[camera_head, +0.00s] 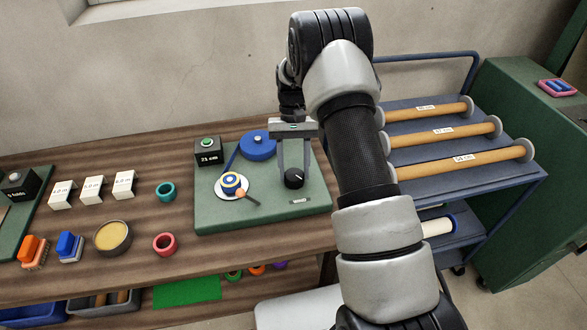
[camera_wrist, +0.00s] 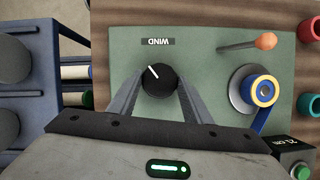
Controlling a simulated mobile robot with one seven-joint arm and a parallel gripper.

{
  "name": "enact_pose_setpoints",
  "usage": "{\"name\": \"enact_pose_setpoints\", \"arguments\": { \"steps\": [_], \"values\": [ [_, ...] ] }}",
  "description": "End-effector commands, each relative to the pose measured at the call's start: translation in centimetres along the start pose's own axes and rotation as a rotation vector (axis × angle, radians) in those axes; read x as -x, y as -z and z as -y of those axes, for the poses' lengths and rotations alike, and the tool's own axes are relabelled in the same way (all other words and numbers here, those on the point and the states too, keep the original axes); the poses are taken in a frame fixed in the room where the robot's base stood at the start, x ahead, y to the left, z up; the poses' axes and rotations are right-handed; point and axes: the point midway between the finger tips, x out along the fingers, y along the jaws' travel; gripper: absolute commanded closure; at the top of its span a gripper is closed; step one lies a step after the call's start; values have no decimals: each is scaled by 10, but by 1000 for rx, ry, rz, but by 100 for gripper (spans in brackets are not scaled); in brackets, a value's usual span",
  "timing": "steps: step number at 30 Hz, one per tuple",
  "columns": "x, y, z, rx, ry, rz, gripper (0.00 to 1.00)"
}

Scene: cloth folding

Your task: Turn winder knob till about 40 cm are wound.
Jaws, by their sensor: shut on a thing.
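The black winder knob (camera_head: 294,178) stands on the green winder board (camera_head: 212,215), by a small label; in the wrist view the knob (camera_wrist: 159,79) has a white pointer line, and the label reads WIND. My gripper (camera_wrist: 159,95) is shut on the knob, one finger on each side. A blue ribbon runs from the large blue roll (camera_head: 258,146) to the small spool (camera_head: 231,183), which has a blue, yellow and white face. The black counter box (camera_head: 208,152) with a green button reads about 21 cm.
A crank handle with an orange grip (camera_wrist: 265,41) lies beside the spool. Teal (camera_head: 166,191) and red (camera_head: 164,243) rings, white labelled blocks (camera_head: 91,190) and a round tin (camera_head: 112,236) stand on the wooden table to the left. A blue cart (camera_head: 450,180) with labelled rolls stands right.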

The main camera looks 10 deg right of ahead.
Motion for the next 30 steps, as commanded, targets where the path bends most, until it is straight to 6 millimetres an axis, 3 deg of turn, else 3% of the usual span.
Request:
{"name": "enact_pose_setpoints", "arguments": {
  "steps": [23,24,27,30],
  "values": [
    [-1,-1,-1,-98,40,3,78],
    [-1,-1,-1,-98,40,3,52],
    [-1,-1,-1,-97,40,2,37],
    [-1,0,-1,-97,40,1,37]
  ]
}}
